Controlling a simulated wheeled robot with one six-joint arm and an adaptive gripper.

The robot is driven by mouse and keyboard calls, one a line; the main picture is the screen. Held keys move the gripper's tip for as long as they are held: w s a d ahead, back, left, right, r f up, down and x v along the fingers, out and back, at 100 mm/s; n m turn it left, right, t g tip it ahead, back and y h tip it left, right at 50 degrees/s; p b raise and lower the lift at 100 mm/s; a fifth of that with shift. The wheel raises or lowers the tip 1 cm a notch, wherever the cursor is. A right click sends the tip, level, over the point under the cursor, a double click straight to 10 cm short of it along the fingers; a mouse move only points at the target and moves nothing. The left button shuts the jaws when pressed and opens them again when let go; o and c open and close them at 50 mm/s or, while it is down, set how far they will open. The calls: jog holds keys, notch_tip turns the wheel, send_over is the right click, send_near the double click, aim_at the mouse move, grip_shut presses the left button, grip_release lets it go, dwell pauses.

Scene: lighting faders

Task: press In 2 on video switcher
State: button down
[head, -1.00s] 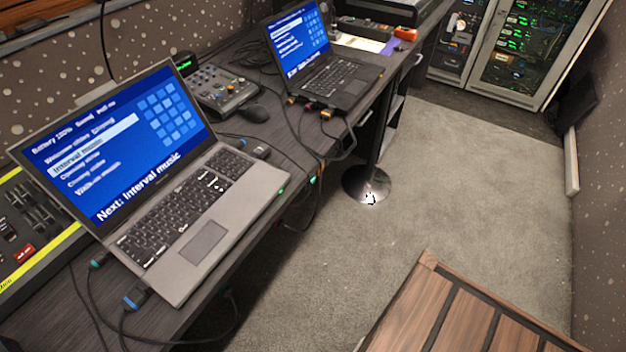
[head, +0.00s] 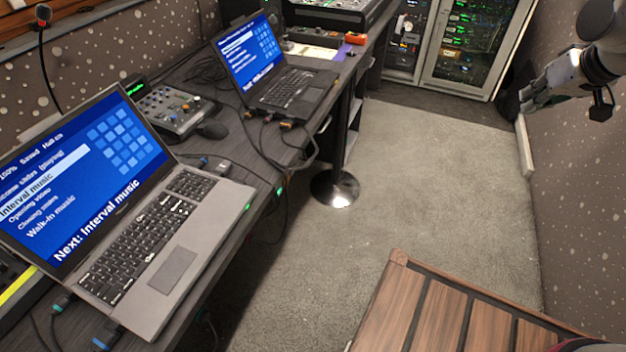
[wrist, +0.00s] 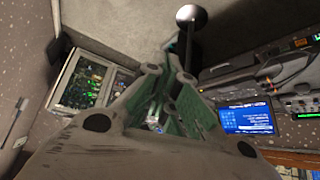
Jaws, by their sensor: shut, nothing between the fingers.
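A small control panel with buttons and knobs (head: 172,108) sits on the desk behind the near laptop; it may be the video switcher, but I cannot tell. No label reading In 2 is legible. A larger console (head: 330,10) at the far end of the desk is cut off by the top edge. My gripper (head: 526,98) is at the upper right of the head view, in the air near the right wall, well away from the desk. In the wrist view my gripper (wrist: 172,62) is shut and empty, its fingers pointing over the carpet.
A near laptop (head: 135,230) and a far laptop (head: 285,88) stand on the desk (head: 255,165), with cables and a mouse. A round-footed stand (head: 335,188) is beside it. A slatted wooden top (head: 450,310) fills the lower right. An equipment rack (head: 470,45) is at the back. The carpet (head: 420,190) is clear.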

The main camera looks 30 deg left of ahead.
jog(key=s+a+f+n+y, duration=0.1)
jog(key=a+f+n+y, duration=0.1)
jog(key=a+f, duration=0.85)
jog(key=s+a+f+n+y, duration=0.15)
jog(key=a+f, duration=0.55)
jog(key=a, duration=0.7)
jog(key=s+a+f+n+g+y, duration=0.1)
jog(key=s+a+f+n, duration=0.1)
jog(key=s+a+f, duration=0.3)
jog(key=s+a+f+n+y, duration=0.1)
jog(key=s+a+f, duration=0.5)
jog(key=f, duration=0.6)
jog(key=s+n, duration=0.1)
jog(key=s, duration=0.1)
jog(key=shift+s+a+f+g+y, duration=0.3)
jog(key=shift+s+f+g+y, duration=0.05)
jog(key=shift+g, duration=0.05)
